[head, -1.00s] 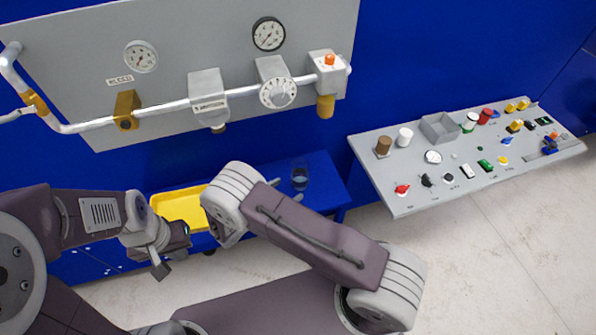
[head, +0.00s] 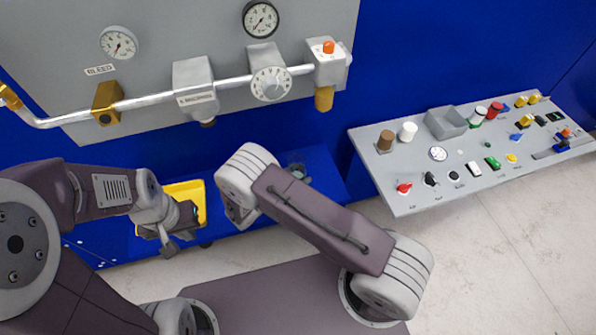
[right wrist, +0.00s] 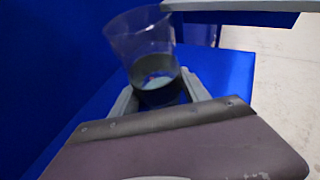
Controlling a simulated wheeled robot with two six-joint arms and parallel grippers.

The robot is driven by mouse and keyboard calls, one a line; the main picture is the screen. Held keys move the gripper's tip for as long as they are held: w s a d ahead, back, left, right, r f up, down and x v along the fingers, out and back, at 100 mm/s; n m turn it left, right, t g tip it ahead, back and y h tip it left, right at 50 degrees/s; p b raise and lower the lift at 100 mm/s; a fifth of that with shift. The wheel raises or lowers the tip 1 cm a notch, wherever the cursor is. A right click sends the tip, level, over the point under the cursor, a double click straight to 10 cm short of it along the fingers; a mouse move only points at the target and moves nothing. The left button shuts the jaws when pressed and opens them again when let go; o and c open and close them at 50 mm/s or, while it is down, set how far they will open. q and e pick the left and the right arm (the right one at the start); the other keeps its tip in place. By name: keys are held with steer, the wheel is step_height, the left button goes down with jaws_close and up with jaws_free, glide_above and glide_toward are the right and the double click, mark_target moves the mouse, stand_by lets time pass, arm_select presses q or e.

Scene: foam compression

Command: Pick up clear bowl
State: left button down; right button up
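The clear bowl (head: 297,163) is a see-through, cup-like vessel on the blue shelf behind my right arm. In the right wrist view the clear bowl (right wrist: 143,42) has a dark lower part. My right gripper (right wrist: 160,98) has its two grey fingers apart, one on each side of the bowl's lower part. I cannot tell whether they touch it.
The yellow tray (head: 198,196) sits on the blue shelf (head: 325,178), left of the bowl. A grey wall panel (head: 45,65) with pipe, gauges and valves stands above. A grey control panel (head: 400,158) with knobs and buttons is at right.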

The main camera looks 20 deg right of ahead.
mark_target(292, 172)
steer(key=shift+s+a, duration=0.1)
steer(key=c, duration=1)
steer(key=shift+w+f, duration=0.1)
steer(key=shift+w, duration=0.15)
steer(key=shift+s+d+r, duration=0.1)
steer(key=shift+d+r, duration=0.05)
steer(key=shift+r, duration=1)
steer(key=shift+d+r, duration=0.1)
steer(key=shift+r, duration=1)
steer(key=s+d+r, duration=0.6)
steer(key=s, duration=0.3)
steer(key=shift+s+r+p, duration=0.3)
steer(key=shift+s+p, duration=0.05)
steer(key=shift+p, duration=0.1)
